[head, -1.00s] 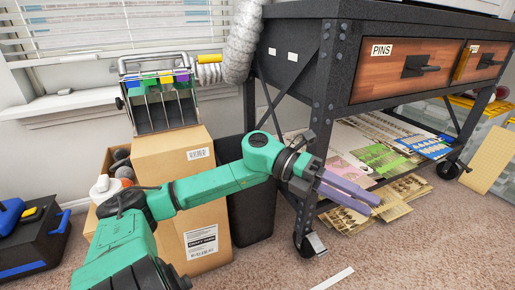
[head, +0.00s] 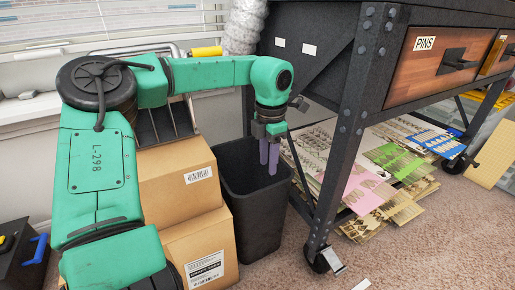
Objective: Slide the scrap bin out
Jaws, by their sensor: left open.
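The scrap bin (head: 255,222) is a tall black open-topped bin on the carpet. It stands between stacked cardboard boxes and the front leg of a dark metal workbench. My left gripper (head: 269,172) points down with its two purple fingers at the bin's mouth, in front of the bin's inside. The fingers are open with a narrow gap, and nothing shows between them. Whether a finger touches the bin's rim I cannot tell. My right gripper is not in view.
Cardboard boxes (head: 178,178) stand close against the bin's left side. The workbench leg (head: 340,150), with a caster below, is close on its right. Printed sheets (head: 385,165) lie on the bench's lower shelf. Carpet (head: 300,272) in front of the bin is mostly clear.

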